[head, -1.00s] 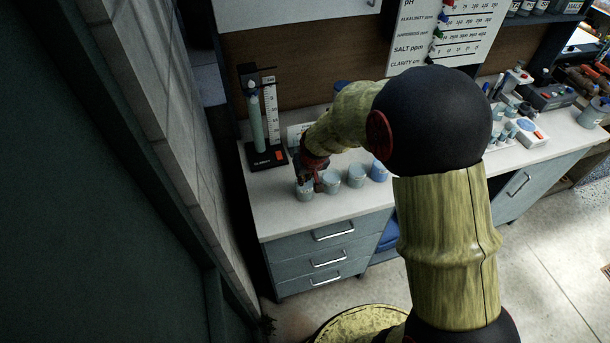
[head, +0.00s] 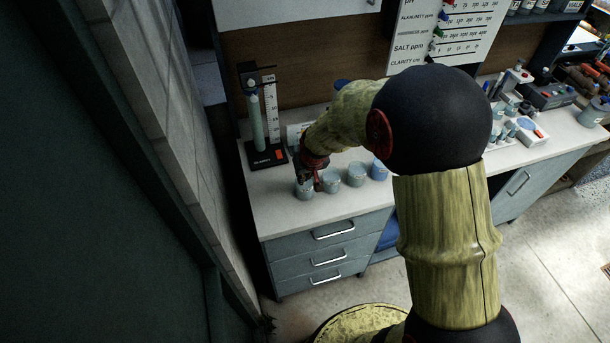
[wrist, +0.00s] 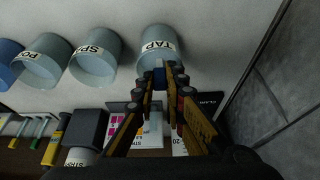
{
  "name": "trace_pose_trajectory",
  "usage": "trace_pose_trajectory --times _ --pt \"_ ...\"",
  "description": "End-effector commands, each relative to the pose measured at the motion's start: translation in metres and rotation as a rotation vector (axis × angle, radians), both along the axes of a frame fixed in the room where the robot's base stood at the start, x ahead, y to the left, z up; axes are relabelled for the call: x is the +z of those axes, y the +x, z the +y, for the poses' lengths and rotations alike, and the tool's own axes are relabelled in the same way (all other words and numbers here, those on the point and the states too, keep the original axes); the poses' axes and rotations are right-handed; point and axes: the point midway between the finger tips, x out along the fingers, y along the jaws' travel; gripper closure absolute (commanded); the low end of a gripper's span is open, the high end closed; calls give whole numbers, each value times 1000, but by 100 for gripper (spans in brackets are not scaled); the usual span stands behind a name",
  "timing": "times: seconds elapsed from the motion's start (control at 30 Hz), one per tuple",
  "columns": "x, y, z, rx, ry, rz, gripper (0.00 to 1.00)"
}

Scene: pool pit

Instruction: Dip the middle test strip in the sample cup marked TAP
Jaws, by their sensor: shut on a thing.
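In the wrist view the cup labelled TAP (wrist: 150,62) is a blue-grey cup at the top middle. My gripper (wrist: 163,78) has its fingertips close together at that cup's near edge. A small dark blue piece, apparently part of the test strip (wrist: 159,75), shows between the fingertips. The rest of the strip is hidden, and I cannot tell whether its end is inside the cup. In the head view my gripper (head: 311,180) is pointed down at the leftmost cup (head: 304,192).
Cups marked SPA (wrist: 96,62) and PO-something (wrist: 42,66), plus a blue cup (head: 380,171), stand in a row beside TAP. A clarity stand (head: 262,130) is behind. A container labelled STRIP (wrist: 80,157) shows below. The counter's left front (head: 275,215) is clear.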

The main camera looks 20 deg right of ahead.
Motion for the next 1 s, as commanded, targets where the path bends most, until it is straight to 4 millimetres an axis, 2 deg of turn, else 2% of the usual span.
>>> trace_pose_trajectory --times 0.57,1.0 --pt "1 0 0 0 0 0 96" --pt "26 0 0 0 0 0 96"
